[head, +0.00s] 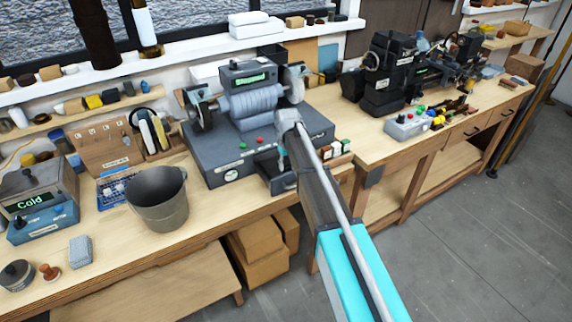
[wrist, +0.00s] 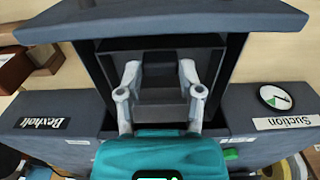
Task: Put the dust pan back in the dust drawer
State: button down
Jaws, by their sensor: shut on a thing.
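The dust drawer (head: 268,166) stands pulled out at the front of the dark grey machine (head: 205,160). In the wrist view I look into the open drawer (wrist: 235,65), with its wide front panel (wrist: 160,18) across the top. My gripper (wrist: 160,75) reaches down at the drawer, its two fingers shut on the sides of a dark grey stepped piece, the dust pan (wrist: 160,93). The pan appears inside or just above the drawer walls; its exact height is unclear. The head view shows my gripper (head: 284,140) over the drawer, with the pan hidden.
The machine's display reads "Stopped" (head: 248,77). A grey bucket (head: 160,205) stands left of the machine on the bench. Small blocks (head: 338,152) lie close right of the drawer. A black machine (head: 385,75) stands farther right. Floor (head: 480,230) at lower right is clear.

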jog(key=shift+f, duration=0.1)
jog(key=shift+c, duration=1.3)
grip_release()
jog(key=shift+r, duration=0.2)
notch_tip(320, 180, up, 12)
jog(key=p, duration=1.2)
jog(key=shift+f, duration=0.1)
jog(key=s+d+m, duration=0.6)
jog(key=s+d, duration=1.6)
jog(key=s, duration=0.3)
jog(key=shift+s+d+m, duration=0.3)
jog(key=shift+s+m, duration=0.1)
